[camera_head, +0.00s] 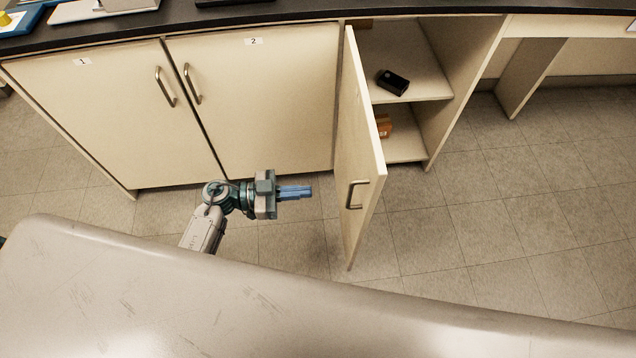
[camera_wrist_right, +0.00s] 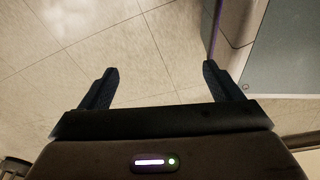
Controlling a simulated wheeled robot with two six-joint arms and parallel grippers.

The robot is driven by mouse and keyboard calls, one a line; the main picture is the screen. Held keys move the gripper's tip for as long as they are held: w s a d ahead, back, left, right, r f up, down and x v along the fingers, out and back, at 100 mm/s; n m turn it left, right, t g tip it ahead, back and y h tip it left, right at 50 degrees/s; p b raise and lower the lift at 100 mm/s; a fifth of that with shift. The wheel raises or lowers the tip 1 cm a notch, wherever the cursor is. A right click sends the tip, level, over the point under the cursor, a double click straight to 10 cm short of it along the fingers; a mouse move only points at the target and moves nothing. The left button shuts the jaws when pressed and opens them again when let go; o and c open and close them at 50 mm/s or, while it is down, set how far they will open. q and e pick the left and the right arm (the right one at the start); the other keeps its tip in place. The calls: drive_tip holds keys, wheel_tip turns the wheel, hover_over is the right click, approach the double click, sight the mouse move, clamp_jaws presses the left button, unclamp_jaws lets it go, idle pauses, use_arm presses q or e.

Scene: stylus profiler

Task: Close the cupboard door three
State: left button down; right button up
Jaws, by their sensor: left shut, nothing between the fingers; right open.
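The third cupboard door (camera_head: 361,150) stands wide open, swung out from its hinge at the left of the open compartment. Its metal handle (camera_head: 353,195) is near the door's lower outer edge. My left gripper (camera_head: 308,191) is shut and empty, pointing right, to the left of the door with a gap between them. Any number label on this door is not visible. My right gripper (camera_wrist_right: 158,80) shows only in the right wrist view, open and empty above floor tiles.
Doors one (camera_head: 110,110) and two (camera_head: 262,100) are shut. The open cupboard's shelf (camera_head: 410,55) holds a black box (camera_head: 393,82); an orange-brown box (camera_head: 383,126) sits below. Tiled floor (camera_head: 480,225) is clear to the right. A grey panel (camera_wrist_right: 280,65) stands beside my right gripper.

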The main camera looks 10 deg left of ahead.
sight(364, 187)
use_arm(q)
drive_tip(key=p+x, duration=0.1)
drive_tip(key=x, duration=1.1)
drive_tip(key=shift+w+d+p, duration=0.1)
drive_tip(key=shift+d+p, duration=0.05)
drive_tip(key=shift+p, duration=0.15)
use_arm(e)
drive_tip(key=s, duration=0.1)
drive_tip(key=s+f, duration=0.1)
drive_tip(key=s, duration=0.1)
drive_tip(key=s+f, duration=0.1)
drive_tip(key=shift+s+d+f, duration=0.2)
drive_tip(key=shift+s, duration=0.05)
use_arm(q)
drive_tip(key=shift+d, duration=0.1)
use_arm(e)
drive_tip(key=shift+r, duration=0.1)
